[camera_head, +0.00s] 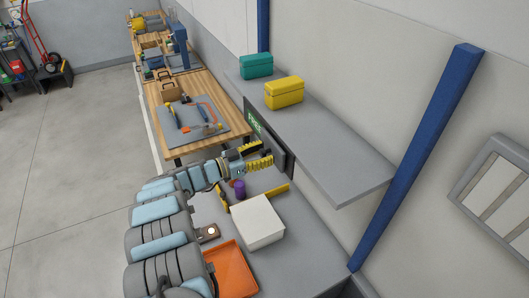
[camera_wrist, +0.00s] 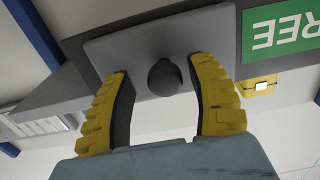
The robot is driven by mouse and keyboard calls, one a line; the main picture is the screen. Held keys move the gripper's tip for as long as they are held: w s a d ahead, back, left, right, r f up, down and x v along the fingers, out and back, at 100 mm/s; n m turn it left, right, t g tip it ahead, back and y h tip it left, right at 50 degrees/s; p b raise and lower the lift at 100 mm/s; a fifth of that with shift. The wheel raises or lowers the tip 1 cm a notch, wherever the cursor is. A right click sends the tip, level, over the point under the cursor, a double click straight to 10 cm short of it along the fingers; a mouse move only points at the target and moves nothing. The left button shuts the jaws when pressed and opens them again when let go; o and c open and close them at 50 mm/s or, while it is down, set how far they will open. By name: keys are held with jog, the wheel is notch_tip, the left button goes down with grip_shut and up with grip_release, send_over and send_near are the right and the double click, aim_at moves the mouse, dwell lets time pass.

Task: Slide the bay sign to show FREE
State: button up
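The bay sign is a dark panel (camera_head: 284,158) on the wall under the shelf, with a green FREE field (camera_head: 254,122) showing at its left end. In the wrist view the green field (camera_wrist: 283,29) is upside down and cut by the picture edge. A grey plate (camera_wrist: 120,50) with a round dark knob (camera_wrist: 164,77) sits beside the green field. My gripper (camera_head: 261,155) is at the sign, its yellow fingers apart. In the wrist view my gripper (camera_wrist: 161,72) has one finger on each side of the knob; I cannot tell whether either touches it.
A grey shelf (camera_head: 325,150) with a teal box (camera_head: 256,66) and a yellow box (camera_head: 284,93) juts out above the sign. Below on the bench stand a white box (camera_head: 258,222), a purple cylinder (camera_head: 239,188) and an orange tray (camera_head: 232,270).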

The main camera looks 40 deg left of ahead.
jog(key=v, duration=1.2)
dwell(0.6)
